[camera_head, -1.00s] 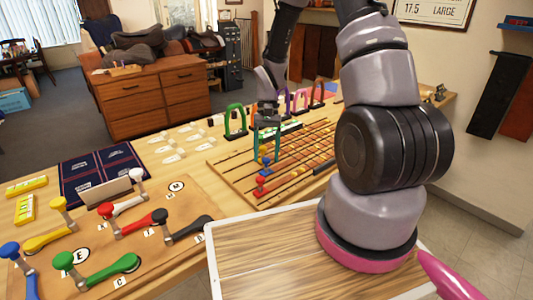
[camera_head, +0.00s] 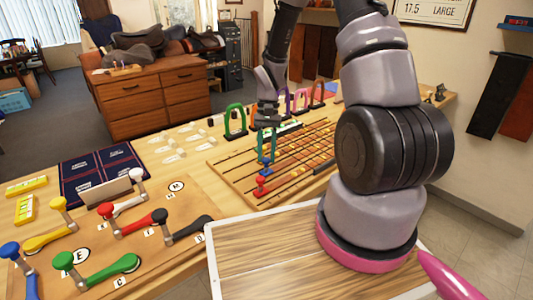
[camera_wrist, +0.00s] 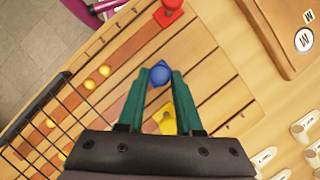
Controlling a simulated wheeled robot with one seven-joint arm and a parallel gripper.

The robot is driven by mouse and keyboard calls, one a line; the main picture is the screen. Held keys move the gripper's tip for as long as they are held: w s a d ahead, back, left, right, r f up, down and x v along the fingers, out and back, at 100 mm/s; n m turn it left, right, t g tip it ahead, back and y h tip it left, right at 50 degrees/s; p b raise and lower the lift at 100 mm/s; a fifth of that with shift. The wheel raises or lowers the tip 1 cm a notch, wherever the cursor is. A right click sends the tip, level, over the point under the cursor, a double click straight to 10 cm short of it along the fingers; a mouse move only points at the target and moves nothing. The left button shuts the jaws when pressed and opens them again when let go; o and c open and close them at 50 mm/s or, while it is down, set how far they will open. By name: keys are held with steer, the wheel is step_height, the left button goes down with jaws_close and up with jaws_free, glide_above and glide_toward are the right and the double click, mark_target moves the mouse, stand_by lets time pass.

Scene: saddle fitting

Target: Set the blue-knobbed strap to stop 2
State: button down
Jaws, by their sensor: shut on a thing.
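The blue knob (camera_head: 266,160) stands on the slatted wooden board, and it shows in the wrist view (camera_wrist: 160,74) between my fingertips. My gripper (camera_head: 265,150) has dark green fingers and is above the board. In the wrist view my gripper (camera_wrist: 160,80) is shut on the blue knob. A red knob (camera_head: 260,184) stands nearer the front of the board, and it shows at the top of the wrist view (camera_wrist: 169,14). A yellow piece (camera_wrist: 166,119) lies behind the blue knob. The stop marks cannot be read.
The slatted board (camera_head: 228,172) has several coloured beads along its rows. A black wire rack (camera_wrist: 40,120) shows at the left of the wrist view. Coloured arches (camera_head: 235,120) stand behind the board. A lever panel (camera_head: 150,265) is at the front left, and a wooden tray (camera_head: 260,265) at the front.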

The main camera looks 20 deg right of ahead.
stand_by(0.7)
steer(key=shift+w+d, duration=0.35)
steer(key=shift+d, duration=0.5)
steer(key=shift+w+d, duration=0.35)
steer(key=shift+d, duration=0.5)
steer(key=shift+a, duration=0.1)
steer(key=c, duration=0.6)
jaws_free()
steer(key=v, duration=1)
steer(key=shift+w+r, duration=0.1)
steer(key=shift+r, duration=0.3)
